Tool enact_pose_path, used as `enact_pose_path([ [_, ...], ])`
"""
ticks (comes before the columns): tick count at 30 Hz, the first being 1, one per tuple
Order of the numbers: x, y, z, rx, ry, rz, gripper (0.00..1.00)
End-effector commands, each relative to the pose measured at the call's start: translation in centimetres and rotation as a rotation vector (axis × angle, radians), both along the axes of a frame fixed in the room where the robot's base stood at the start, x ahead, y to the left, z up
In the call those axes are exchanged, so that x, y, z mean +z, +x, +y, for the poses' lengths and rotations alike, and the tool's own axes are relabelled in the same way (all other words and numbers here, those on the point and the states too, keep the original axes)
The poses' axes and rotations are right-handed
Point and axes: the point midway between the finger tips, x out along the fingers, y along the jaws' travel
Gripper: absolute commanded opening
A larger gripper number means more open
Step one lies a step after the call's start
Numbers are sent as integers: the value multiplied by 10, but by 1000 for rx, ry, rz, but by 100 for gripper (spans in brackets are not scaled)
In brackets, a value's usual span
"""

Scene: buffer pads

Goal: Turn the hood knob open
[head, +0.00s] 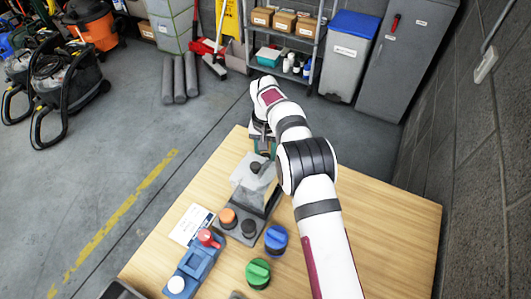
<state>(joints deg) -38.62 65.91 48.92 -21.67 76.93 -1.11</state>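A grey device (240,238) stands on the wooden table, with a pale, see-through hood (248,180) at its far end. A small dark knob (255,168) sits on the hood. An orange-topped knob (228,215) and a black knob (249,227) stand on the near part of the device. My gripper (262,148) is at the table's far edge, just beyond the hood and its dark knob. My arm partly hides it, and its fingers are too small to tell open from shut. A teal-green thing shows beside the gripper, mostly hidden.
A blue-capped piece (276,238) and a green-capped piece (258,271) stand right of and in front of the device. A blue unit (194,265) with a red knob and white button is at front left, beside a white card (190,224). The table's right side is clear.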

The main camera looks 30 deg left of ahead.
Motion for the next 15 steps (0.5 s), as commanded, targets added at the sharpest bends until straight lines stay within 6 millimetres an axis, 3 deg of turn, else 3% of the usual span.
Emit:
enact_pose_path([
  [15,0,0,0,376,0,-1,0],
])
